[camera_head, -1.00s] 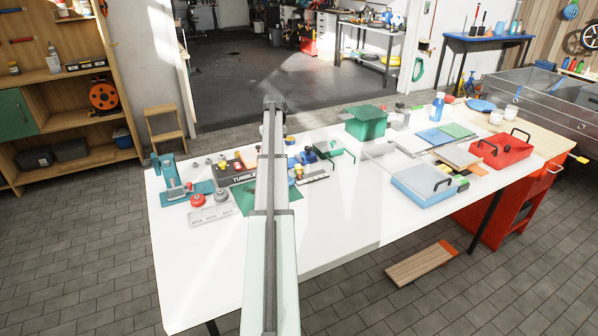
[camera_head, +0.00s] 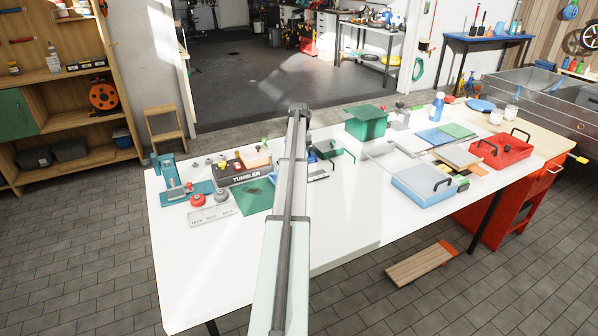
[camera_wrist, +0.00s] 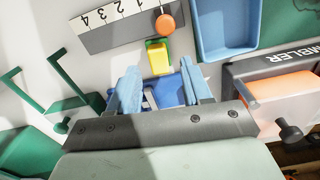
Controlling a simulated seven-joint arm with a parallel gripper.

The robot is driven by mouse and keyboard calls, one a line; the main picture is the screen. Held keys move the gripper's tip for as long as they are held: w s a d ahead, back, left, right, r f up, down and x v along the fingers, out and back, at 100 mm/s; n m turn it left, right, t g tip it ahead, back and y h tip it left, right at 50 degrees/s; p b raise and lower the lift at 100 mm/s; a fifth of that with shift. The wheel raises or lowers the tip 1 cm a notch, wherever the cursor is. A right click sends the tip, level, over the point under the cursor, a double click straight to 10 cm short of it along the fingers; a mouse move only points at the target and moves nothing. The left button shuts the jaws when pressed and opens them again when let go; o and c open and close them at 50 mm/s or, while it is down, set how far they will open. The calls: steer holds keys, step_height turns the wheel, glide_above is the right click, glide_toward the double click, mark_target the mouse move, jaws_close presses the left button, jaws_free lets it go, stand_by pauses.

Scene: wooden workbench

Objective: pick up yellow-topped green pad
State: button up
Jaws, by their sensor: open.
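The yellow-topped green pad (camera_wrist: 158,59) shows in the wrist view as a small block, with a yellow top and a green edge at its far end. My gripper (camera_wrist: 159,68) is open, with its two light-blue fingers pointing toward the pad. The pad appears just beyond the fingertips, roughly centred in the gap. I cannot tell the height between them. A blue item with white parts (camera_wrist: 168,94) shows between the fingers, partly hidden by them. In the head view my arm hides the gripper, and I cannot make out the pad.
Near the pad are a numbered grey strip (camera_wrist: 103,24) with an orange knob (camera_wrist: 165,23), and a blue tray (camera_wrist: 226,40). The tumbler box (camera_wrist: 274,96) is at right and green handles (camera_wrist: 62,72) at left. The white table's front (camera_head: 350,224) is clear.

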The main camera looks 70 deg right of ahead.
steer(key=shift+s+a+f, duration=0.1)
steer(key=shift+s+f, duration=0.05)
steer(key=shift+f, duration=1.3)
steer(key=shift+s+f, duration=0.1)
steer(key=shift+f, duration=1.35)
steer(key=shift+c, duration=0.5)
steer(key=c, duration=0.7)
steer(key=shift+r, duration=0.15)
step_height(320, 180, up, 10)
steer(key=shift+f, duration=0.15)
